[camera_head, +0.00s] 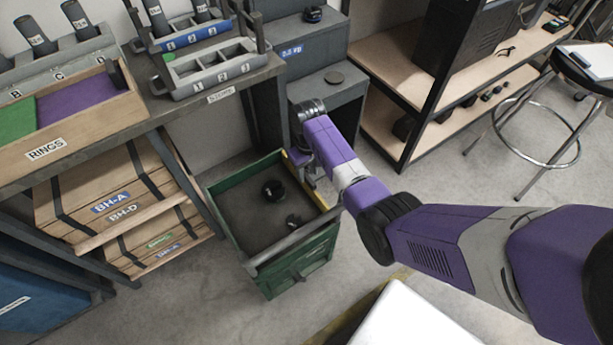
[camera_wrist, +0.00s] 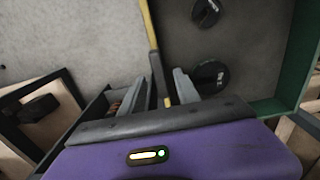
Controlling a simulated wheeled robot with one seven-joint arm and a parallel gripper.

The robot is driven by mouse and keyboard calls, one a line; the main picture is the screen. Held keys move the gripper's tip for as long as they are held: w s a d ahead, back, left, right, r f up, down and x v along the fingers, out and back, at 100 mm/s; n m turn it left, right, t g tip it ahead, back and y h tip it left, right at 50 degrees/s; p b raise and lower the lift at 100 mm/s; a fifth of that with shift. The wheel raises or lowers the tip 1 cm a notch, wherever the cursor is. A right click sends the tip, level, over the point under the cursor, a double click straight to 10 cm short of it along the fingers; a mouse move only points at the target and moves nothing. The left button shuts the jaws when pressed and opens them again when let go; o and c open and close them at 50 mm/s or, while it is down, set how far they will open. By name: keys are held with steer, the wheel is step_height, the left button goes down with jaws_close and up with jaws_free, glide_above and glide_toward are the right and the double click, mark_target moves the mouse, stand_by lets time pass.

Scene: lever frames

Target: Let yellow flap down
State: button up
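The yellow flap shows as a narrow yellow strip along the right side of a green open bin (camera_head: 285,275). In the wrist view the yellow flap (camera_wrist: 149,28) is seen nearly edge-on and runs down between my fingers. In the head view only a short piece of it shows beside my wrist, and the rest is hidden. My gripper (camera_wrist: 162,80) has its two grey fingers apart, one on each side of the strip. I see gaps beside it, and no clear grip. In the head view my gripper is mostly hidden at the bin's right rim.
Two black round things (camera_head: 273,190) lie in the bin. A grey stepped cabinet (camera_head: 340,97) stands just behind it. A workbench with a wooden rings tray (camera_head: 60,143) and boxes below is at left. Shelves (camera_head: 385,130) and a stool (camera_head: 585,75) are at right.

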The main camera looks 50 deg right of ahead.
steer(key=shift+f, duration=1.1)
jaws_close()
stand_by(0.7)
